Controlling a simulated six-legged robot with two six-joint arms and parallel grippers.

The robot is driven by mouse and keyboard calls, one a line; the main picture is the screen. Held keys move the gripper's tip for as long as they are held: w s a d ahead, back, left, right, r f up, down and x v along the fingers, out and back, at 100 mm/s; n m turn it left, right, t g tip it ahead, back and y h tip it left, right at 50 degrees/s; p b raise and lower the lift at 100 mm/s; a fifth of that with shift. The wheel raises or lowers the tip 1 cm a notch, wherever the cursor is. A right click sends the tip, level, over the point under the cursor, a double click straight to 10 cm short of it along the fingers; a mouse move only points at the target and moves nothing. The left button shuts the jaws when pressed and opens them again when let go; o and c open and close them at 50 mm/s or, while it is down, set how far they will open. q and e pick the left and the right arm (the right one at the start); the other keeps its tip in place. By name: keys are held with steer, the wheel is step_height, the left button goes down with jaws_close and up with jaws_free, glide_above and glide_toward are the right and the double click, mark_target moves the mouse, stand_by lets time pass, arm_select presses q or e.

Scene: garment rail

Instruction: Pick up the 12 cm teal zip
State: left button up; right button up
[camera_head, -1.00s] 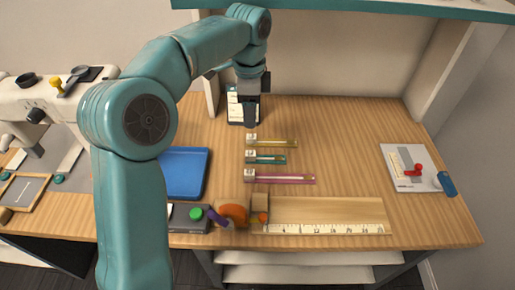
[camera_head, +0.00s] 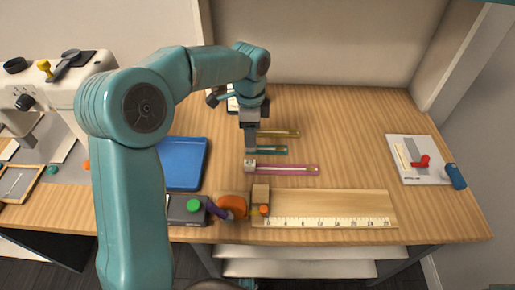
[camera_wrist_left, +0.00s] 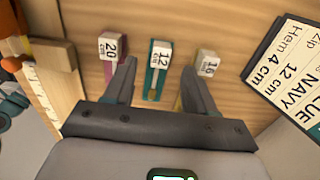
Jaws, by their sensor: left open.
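The teal zip (camera_head: 270,150) lies flat on the wooden table, between a yellow zip (camera_head: 280,133) and a pink zip (camera_head: 287,170). In the left wrist view the teal zip (camera_wrist_left: 153,83) has a white block tag reading 12 and sits between my fingers. My left gripper (camera_head: 250,148) is open above the tag end of the teal zip and hides that end in the head view. In the left wrist view the open left gripper (camera_wrist_left: 160,85) has one finger near the 20 tag and one near the yellow zip's tag (camera_wrist_left: 208,62). My right gripper is not in view.
A blue tray (camera_head: 185,163) lies left of the zips. A wooden board with a ruler (camera_head: 325,222) lies in front. A label card (camera_wrist_left: 290,70) stands behind the arm. A white board with a red piece (camera_head: 415,160) lies right; the table between is clear.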

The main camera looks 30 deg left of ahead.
mark_target(259, 149)
arm_select(q)
step_height(259, 149, down, 4)
steer(key=shift+a+f+b, duration=0.1)
steer(key=shift+f+b, duration=0.05)
steer(key=shift+b, duration=0.2)
steer(key=shift+s, duration=0.1)
jaws_close()
